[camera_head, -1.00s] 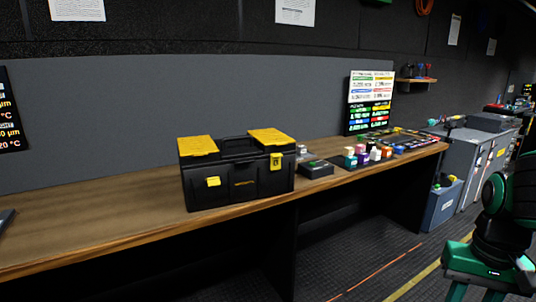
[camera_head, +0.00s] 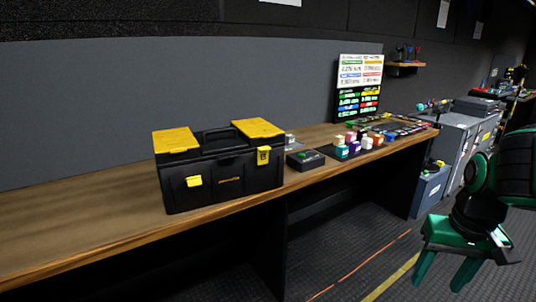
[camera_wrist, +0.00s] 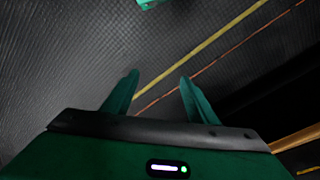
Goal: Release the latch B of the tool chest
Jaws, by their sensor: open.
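The black tool chest (camera_head: 225,185) with yellow lid panels stands on the wooden bench, left of centre in the head view. Its left yellow latch (camera_head: 194,181) sits lower on the front and appears swung out. Its right yellow latch (camera_head: 263,156) sits higher, up against the lid edge. I cannot read which latch is B. My gripper (camera_head: 444,276) is at the lower right, well away from the chest, pointing down over the floor. In the wrist view its two green fingers (camera_wrist: 158,92) are apart with nothing between them. The chest is not in the wrist view.
The wooden bench (camera_head: 90,225) is bare left of the chest. Right of it are a small black box (camera_head: 305,160), several small coloured bottles (camera_head: 360,143) and a display board (camera_head: 359,88). Grey cabinets (camera_head: 462,140) and a blue-grey bin (camera_head: 430,188) stand at the right. The floor in front is open.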

